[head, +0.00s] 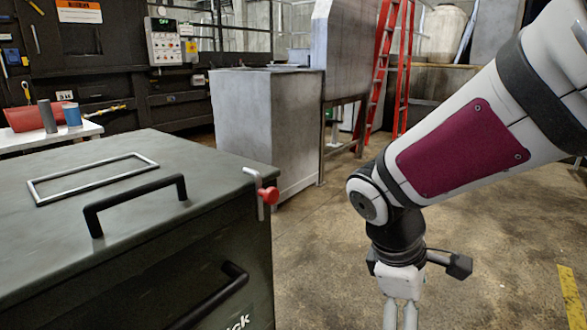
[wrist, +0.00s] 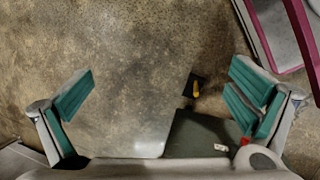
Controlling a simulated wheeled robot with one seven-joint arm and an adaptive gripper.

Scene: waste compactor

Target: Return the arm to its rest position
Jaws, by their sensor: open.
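My arm reaches in from the upper right of the head view and bends down at a white and black joint. My gripper (head: 400,316) hangs below it, pointing down over the bare floor, to the right of the dark cabinet (head: 150,250). Its fingertips are cut off by the lower edge of the head view.
The cabinet has black handles (head: 135,200), a metal frame (head: 95,178) on top and a red knob (head: 269,195) at its corner. Behind stand a grey metal bin (head: 245,130), a red ladder (head: 378,70) and a white table (head: 50,138). Floor around my gripper is clear.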

